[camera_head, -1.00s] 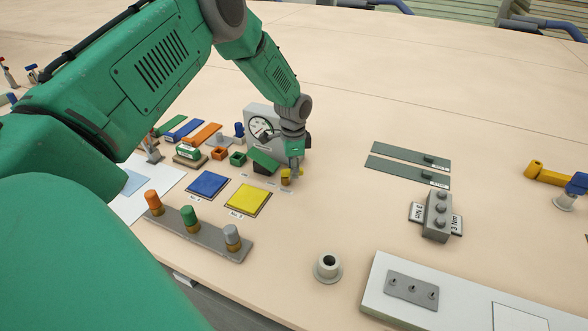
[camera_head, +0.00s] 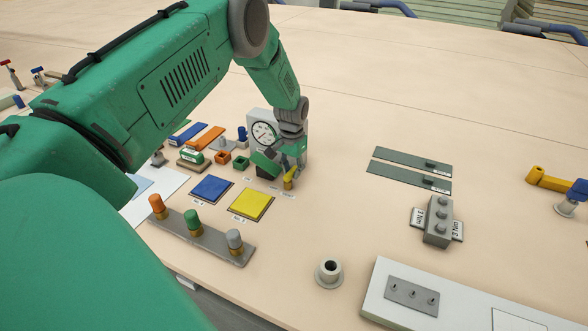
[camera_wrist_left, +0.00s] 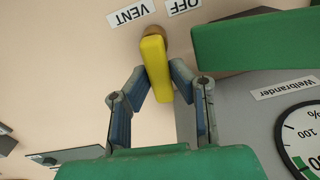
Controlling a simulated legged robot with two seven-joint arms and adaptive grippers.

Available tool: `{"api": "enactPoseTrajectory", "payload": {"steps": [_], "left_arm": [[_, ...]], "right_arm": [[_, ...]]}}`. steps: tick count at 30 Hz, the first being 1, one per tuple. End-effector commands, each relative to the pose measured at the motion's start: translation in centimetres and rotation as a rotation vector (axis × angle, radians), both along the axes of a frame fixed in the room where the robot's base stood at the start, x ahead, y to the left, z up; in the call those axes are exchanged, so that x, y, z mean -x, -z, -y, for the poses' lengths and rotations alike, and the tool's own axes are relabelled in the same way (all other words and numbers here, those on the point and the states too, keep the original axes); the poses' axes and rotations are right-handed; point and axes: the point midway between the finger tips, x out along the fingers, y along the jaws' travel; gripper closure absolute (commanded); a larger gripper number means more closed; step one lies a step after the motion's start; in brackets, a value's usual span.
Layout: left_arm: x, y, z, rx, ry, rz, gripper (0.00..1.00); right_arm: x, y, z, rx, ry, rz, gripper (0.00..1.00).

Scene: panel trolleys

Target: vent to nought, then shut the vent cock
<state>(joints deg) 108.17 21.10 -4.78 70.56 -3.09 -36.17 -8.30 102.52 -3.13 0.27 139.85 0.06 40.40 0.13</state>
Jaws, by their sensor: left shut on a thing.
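The yellow vent cock lever (camera_head: 289,182) stands on the bench in front of the grey gauge box. In the left wrist view the yellow lever (camera_wrist_left: 154,62) runs from its brown pivot down between my fingers. My left gripper (camera_wrist_left: 161,82) is shut on it; in the head view the left gripper (camera_head: 291,171) hides part of it. The gauge (camera_wrist_left: 304,142) is cut off in the wrist view. My right gripper is not in view.
A dark green bar (camera_wrist_left: 255,40) lies close beside the lever. Blue (camera_head: 211,188) and yellow (camera_head: 250,204) pads lie in front, with a rail of coloured knobs (camera_head: 200,236) nearer. The bench right of the gripper is clear up to a grey block (camera_head: 438,220).

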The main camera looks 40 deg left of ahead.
Motion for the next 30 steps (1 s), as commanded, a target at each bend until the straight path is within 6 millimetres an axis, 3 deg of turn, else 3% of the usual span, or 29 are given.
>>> {"api": "enactPoseTrajectory", "payload": {"steps": [9, 25, 26, 27, 30], "left_arm": [[0.12, 0.08, -0.32, -0.001, -0.115, -0.001, 1.0], [0.23, 0.15, -0.36, 0.0, -0.138, -0.003, 1.0], [0.23, 0.15, -0.36, 0.0, -0.138, -0.003, 0.75], [0.23, 0.16, -0.36, 0.0, -0.137, -0.003, 0.62], [0.22, 0.13, -0.37, -0.001, -0.137, -0.002, 0.62]], "right_arm": [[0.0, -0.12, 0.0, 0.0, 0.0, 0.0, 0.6], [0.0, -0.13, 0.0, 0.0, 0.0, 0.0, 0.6], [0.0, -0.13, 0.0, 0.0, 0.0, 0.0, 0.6], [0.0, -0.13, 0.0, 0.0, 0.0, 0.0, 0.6], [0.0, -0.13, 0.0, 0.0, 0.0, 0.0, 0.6]]}}
